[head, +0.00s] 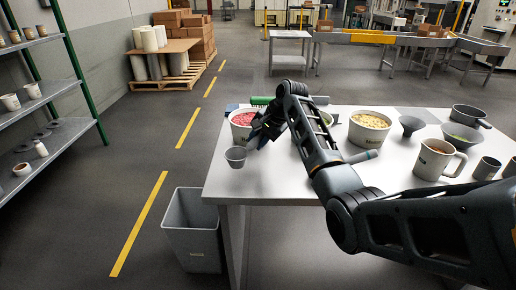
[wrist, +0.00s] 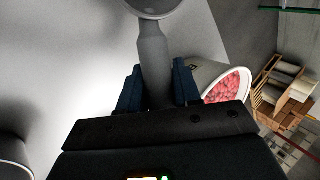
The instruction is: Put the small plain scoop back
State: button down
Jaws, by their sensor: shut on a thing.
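My gripper (head: 262,130) is near the table's left end, beside the tub of red candy (head: 241,125). In the wrist view its two dark blue fingers (wrist: 158,88) are shut on the grey handle of a small plain scoop (wrist: 152,48). The scoop's round bowl is cut off at the top of that view. In the head view the small grey bowl (head: 236,157) shows just left of and below my gripper, over the table's left edge area. I cannot tell whether it touches the table. The red candy tub also shows in the wrist view (wrist: 228,88), right of the fingers.
The white table (head: 270,178) also holds a tub of yellowish candy (head: 369,133), a funnel (head: 411,124), a large mug (head: 438,160), small cups and a dark pan (head: 469,115). My arm partly hides a middle tub. A grey bin (head: 192,225) stands at the table's left.

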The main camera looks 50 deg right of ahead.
jog(key=shift+f, duration=1.8)
jog(key=c, duration=0.8)
grip_release()
jog(key=v, duration=1.2)
jog(key=shift+r, duration=0.1)
